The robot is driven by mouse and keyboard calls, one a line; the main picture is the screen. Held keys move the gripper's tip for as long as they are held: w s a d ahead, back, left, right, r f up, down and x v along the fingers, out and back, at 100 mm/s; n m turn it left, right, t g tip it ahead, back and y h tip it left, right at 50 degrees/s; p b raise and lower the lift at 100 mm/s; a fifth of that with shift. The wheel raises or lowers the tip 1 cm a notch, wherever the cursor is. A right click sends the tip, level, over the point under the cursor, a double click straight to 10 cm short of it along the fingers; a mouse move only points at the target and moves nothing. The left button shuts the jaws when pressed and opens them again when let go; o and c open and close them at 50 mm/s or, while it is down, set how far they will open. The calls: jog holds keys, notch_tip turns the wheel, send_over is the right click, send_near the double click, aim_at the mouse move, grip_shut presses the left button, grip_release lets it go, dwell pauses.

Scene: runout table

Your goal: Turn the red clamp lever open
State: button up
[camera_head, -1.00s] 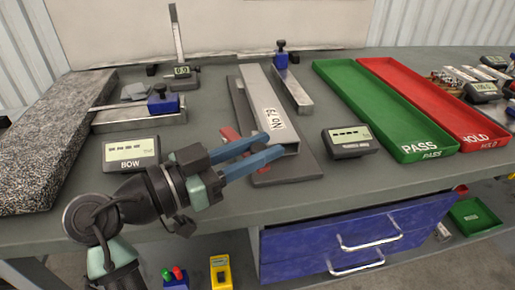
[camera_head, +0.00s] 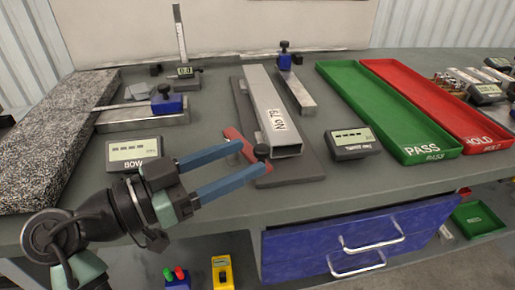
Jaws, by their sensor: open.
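The red clamp lever (camera_head: 235,136) lies at the left side of the grey clamp plate (camera_head: 297,170), beside the silver channel bar (camera_head: 262,95) marked NO 79. A dark round knob (camera_head: 262,151) shows near the plate's front left. My gripper (camera_head: 250,159) is open and empty, with its two blue fingers pointing right. The far finger's tip is near the lever, and the near finger's tip is close to the knob. I cannot tell whether either touches. Part of the lever is hidden by the fingers.
A BOW display (camera_head: 134,152) stands left of my gripper and another display (camera_head: 352,143) right of the plate. A granite block (camera_head: 50,140) fills the left. Green PASS (camera_head: 400,110) and red HOLD (camera_head: 440,105) trays lie right. A blue drawer (camera_head: 350,240) is below the table edge.

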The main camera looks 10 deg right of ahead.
jog(key=v, duration=0.8)
jog(key=shift+a, duration=0.15)
jog(key=shift+s, duration=0.1)
